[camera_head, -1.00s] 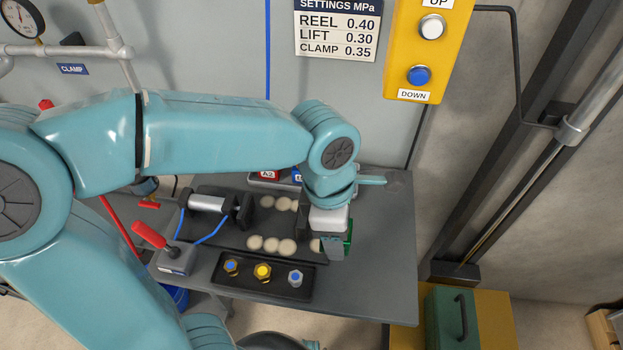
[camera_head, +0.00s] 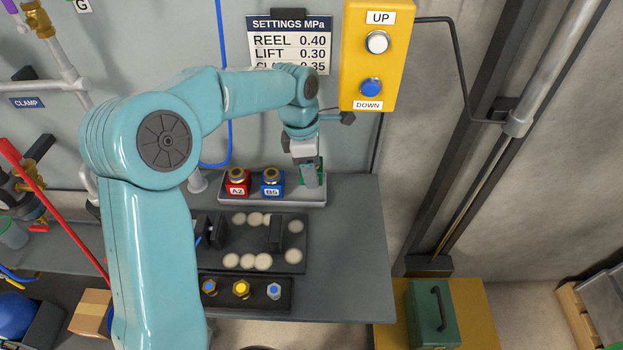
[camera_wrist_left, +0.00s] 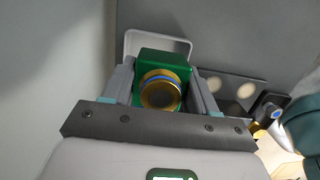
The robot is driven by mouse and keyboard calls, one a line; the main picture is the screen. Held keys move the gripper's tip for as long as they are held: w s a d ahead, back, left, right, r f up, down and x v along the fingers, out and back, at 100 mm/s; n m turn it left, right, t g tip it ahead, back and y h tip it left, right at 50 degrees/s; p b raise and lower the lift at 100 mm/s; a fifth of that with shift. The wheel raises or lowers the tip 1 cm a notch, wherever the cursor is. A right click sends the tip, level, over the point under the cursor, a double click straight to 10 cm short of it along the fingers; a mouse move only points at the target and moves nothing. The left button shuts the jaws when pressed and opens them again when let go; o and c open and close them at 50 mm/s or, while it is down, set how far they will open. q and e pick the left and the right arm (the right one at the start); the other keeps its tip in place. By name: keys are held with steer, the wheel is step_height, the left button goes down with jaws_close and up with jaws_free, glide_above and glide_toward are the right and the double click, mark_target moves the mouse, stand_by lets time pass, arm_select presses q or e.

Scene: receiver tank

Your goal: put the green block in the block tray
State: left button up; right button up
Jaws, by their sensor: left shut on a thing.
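My left gripper (camera_head: 311,178) is shut on the green block (camera_head: 320,166), with a finger on each side of it. In the head view the fingers hide most of the block. In the left wrist view the green block (camera_wrist_left: 150,62) shows between the fingers, with a brass fitting and blue ring on its face. The block is over the right end of the grey block tray (camera_head: 290,199); I cannot tell if it touches the tray. The tray's pale rim (camera_wrist_left: 130,40) also shows in the wrist view. My right gripper is not in view.
A red block (camera_head: 237,188) marked A2 and a blue block (camera_head: 272,187) stand in the tray's left and middle. In front lie a dark plate (camera_head: 275,255) with pale discs and a dark holder (camera_head: 262,305) with several fittings. The bench's right side (camera_head: 350,240) is clear.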

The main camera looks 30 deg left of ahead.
mark_target(312, 191)
arm_select(q)
step_height(312, 191, down, 4)
steer(key=shift+f, duration=0.2)
steer(key=shift+w+a+f, duration=0.1)
steer(key=shift+w+f, duration=0.1)
steer(key=shift+f, duration=0.05)
steer(key=shift+f, duration=0.1)
steer(key=o, duration=1)
steer(key=shift+f+b, duration=0.1)
steer(key=shift+b, duration=0.2)
steer(key=shift+c, duration=0.2)
steer(key=r, duration=0.5)
steer(key=a+r+p, duration=0.1)
steer(key=r, duration=0.2)
steer(key=shift+s, duration=0.3)
steer(key=shift+f, duration=0.1)
